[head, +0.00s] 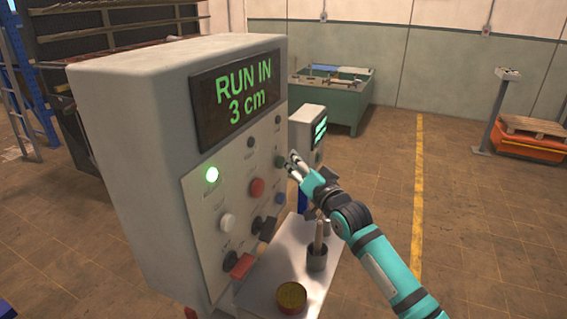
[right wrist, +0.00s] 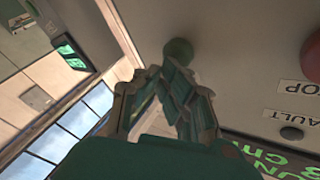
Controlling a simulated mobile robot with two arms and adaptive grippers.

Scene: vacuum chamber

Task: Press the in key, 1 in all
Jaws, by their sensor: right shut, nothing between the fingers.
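The grey control cabinet (head: 135,150) stands upright at the left centre, with a display (head: 237,98) reading "RUN IN 3 cm" in green. Its panel bears a lit green lamp (head: 212,174), a red button (head: 257,187), a white button (head: 227,220) and a blue button (head: 280,198). A green key (head: 280,161) is by the panel's right edge. I cannot read which key is labelled in. My right gripper (head: 292,161) is shut and empty, fingertips at the green key. In the right wrist view the fingertips overlap the green key (right wrist: 178,51); contact is unclear. My left gripper is out of view.
Below the panel, a metal shelf (head: 262,282) carries a cup with a rod (head: 317,256) and a round brown-topped tin (head: 291,297). A smaller box with a green screen (head: 319,131) stands behind my gripper.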

